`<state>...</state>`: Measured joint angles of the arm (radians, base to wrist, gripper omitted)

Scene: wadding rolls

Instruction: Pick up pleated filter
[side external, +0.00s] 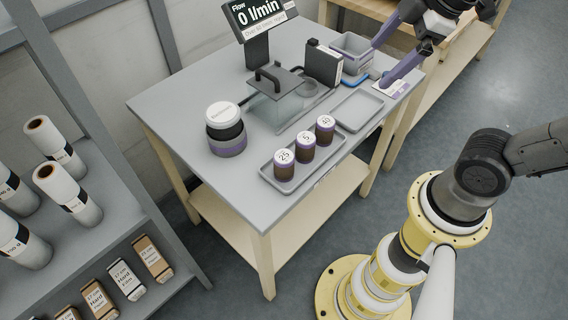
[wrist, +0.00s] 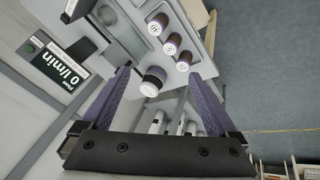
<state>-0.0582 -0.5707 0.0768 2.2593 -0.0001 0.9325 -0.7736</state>
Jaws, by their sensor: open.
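My gripper (side external: 381,64) has two purple fingers and is open and empty. It hangs over the far right end of the grey table (side external: 180,97), beside a grey bin. I cannot tell for sure which thing is the pleated filter. A dark upright block with a pale side (side external: 323,63) stands left of the bin. A round container with a white lid and purple band (side external: 226,130) stands at the table's left. In the wrist view this container (wrist: 152,82) shows between the spread fingers (wrist: 159,73), well beyond them.
A grey tray (side external: 262,172) holds three brown jars with white lids (side external: 306,146). An empty tray (side external: 359,110) lies beside it. A clear box with a dark handled lid (side external: 275,88), a flow display (side external: 257,18) and the grey bin (side external: 351,45) stand behind. Shelves with white rolls (side external: 62,180) are left.

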